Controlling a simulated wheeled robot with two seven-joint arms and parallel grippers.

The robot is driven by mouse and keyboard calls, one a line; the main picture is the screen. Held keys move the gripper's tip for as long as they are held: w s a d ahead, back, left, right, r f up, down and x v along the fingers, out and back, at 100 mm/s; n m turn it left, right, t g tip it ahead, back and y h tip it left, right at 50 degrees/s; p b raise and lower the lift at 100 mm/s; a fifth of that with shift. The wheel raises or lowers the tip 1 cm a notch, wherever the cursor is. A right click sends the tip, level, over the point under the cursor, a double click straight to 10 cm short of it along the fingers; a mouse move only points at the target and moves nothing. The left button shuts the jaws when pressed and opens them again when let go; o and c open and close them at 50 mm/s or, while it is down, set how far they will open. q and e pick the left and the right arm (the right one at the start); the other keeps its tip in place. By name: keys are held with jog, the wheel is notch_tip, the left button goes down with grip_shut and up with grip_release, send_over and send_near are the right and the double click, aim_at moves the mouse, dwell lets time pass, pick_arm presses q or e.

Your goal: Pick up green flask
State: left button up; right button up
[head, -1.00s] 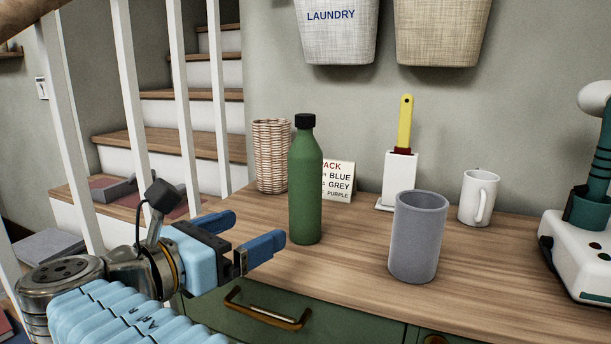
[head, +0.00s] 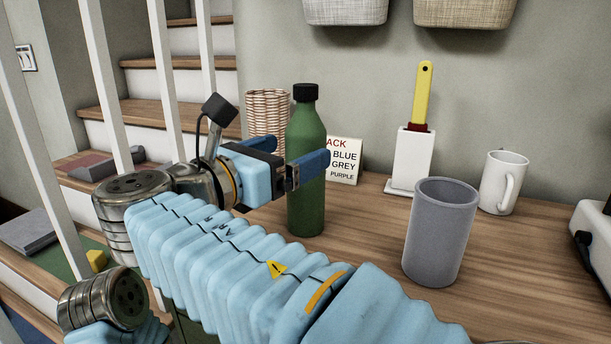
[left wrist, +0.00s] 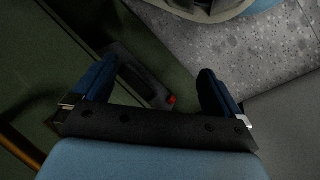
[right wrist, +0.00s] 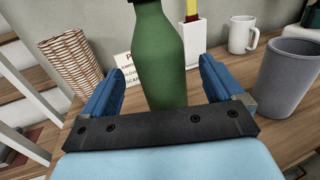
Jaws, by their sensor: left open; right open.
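The green flask (head: 306,195), with a black cap, stands upright on the wooden bench top (head: 540,260). My right gripper (head: 301,151) is open at the flask, and its nearer finger crosses in front of the flask's body in the head view. In the right wrist view the flask (right wrist: 160,55) rises between the two blue fingers, with a gap on each side; its base is hidden behind the gripper. My left gripper (left wrist: 156,68) is open and empty in its wrist view, over a dark green surface and speckled floor; it is not seen in the head view.
A grey cup (head: 440,235) stands right of the flask. Behind are a woven basket (head: 267,112), a lettered card (head: 346,162), a white holder (head: 411,162) with a yellow-handled tool, and a white mug (head: 502,182). Stair railings (head: 105,90) stand at left.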

jog(key=x, duration=0.4)
jog(key=shift+w+d+f, duration=0.1)
jog(key=shift+f, duration=0.1)
jog(key=c, duration=1.4)
